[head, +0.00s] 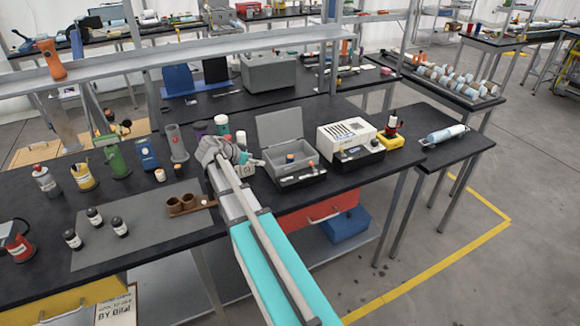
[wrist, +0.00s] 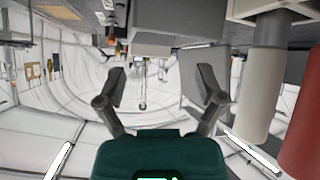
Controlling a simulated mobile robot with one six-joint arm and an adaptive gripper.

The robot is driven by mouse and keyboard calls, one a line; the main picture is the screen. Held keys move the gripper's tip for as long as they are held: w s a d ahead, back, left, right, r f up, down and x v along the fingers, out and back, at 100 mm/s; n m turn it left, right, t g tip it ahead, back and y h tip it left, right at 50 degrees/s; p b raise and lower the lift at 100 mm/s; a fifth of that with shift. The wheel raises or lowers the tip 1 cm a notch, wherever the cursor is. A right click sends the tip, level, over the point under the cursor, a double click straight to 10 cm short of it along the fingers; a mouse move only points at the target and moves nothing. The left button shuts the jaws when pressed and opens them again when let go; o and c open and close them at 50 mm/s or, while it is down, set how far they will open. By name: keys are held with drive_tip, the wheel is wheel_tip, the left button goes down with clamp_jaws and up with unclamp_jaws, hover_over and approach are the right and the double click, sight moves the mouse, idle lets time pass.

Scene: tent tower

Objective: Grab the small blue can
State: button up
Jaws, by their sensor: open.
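A small upright blue item (head: 147,153) stands on the black bench in the head view, between a green bottle-like item (head: 115,158) and a clear cylinder (head: 177,145). I cannot tell whether it is a can. My gripper (head: 240,157) is over the bench to its right, beside the open grey case, and apart from it. In the wrist view my gripper (wrist: 160,88) has its two fingers spread with nothing held between them. No blue can shows clearly in the wrist view.
An open grey case (head: 290,160) stands right of my gripper. Dark-capped jars (head: 95,216) stand on a grey mat at left. A shelf (head: 190,55) runs above the bench. In the wrist view, a pale cylinder (wrist: 262,90) and a red one (wrist: 304,130) are close on the right.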

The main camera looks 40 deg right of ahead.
drive_tip(key=shift+w+d+r+m+h, duration=0.2)
drive_tip(key=shift+d+m+h, duration=0.1)
drive_tip(key=shift+d, duration=0.2)
drive_tip(key=shift+w+d+r+m+h, duration=0.15)
drive_tip(key=shift+w+d+m, duration=0.15)
drive_tip(key=shift+d, duration=0.2)
drive_tip(key=shift+w+d+r+m+h, duration=0.15)
drive_tip(key=shift+d+m+h, duration=0.15)
drive_tip(key=shift+d, duration=0.2)
drive_tip(key=shift+f+b, duration=0.1)
drive_tip(key=shift+b, duration=0.2)
drive_tip(key=b, duration=0.4)
approach(289, 157)
drive_tip(key=x, duration=0.3)
drive_tip(key=shift+w+d, duration=0.2)
drive_tip(key=shift+w, duration=0.05)
drive_tip(key=shift+d, duration=0.4)
drive_tip(key=shift+f+b+x, duration=0.25)
drive_tip(key=shift+b+x, duration=1)
drive_tip(key=shift+x, duration=0.7)
drive_tip(key=shift+s+d+f, duration=0.1)
drive_tip(key=shift+d+f, duration=0.1)
drive_tip(key=shift+d, duration=0.25)
